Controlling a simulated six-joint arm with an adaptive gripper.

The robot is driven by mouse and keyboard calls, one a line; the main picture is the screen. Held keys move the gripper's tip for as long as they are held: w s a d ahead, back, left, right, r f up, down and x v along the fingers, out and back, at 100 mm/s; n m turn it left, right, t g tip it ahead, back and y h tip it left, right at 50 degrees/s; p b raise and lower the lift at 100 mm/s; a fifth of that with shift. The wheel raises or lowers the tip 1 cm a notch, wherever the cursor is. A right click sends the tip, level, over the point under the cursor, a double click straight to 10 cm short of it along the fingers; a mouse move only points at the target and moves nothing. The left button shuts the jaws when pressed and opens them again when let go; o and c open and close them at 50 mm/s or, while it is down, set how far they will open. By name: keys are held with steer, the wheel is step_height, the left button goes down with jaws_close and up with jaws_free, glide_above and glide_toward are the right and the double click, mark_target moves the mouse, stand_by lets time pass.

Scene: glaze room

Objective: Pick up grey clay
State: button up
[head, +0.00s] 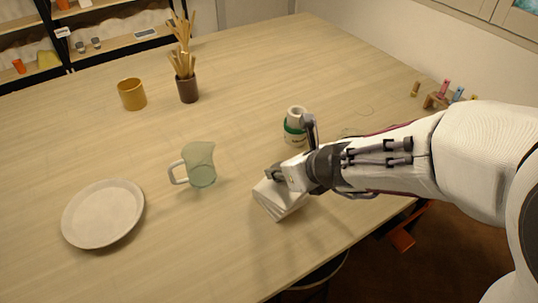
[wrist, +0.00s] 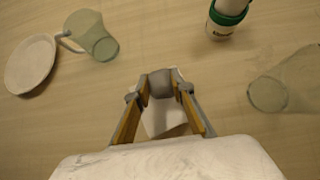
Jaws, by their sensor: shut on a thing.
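The grey clay (wrist: 161,84) is a small smooth grey lump between my fingertips in the wrist view. My gripper (wrist: 160,92) is shut on it, with one finger on each side. In the head view my gripper (head: 277,174) is low over the near right part of the table, just above a pale block-like thing (head: 281,199) with layered sides. The clay is hard to tell from the dark fingers there. Part of the pale block (wrist: 164,122) also shows between the fingers in the wrist view. I cannot tell whether the clay touches it.
A white plate (head: 102,213) and a greenish glass jug (head: 201,166) stand to the left. A green-banded white container (head: 294,128) stands behind my gripper. A clear glass (wrist: 270,93) stands at right. A yellow mug (head: 131,94) and brush pot (head: 187,88) are farther back.

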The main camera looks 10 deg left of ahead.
steer(key=s+d, duration=0.8)
steer(key=shift+d, duration=0.2)
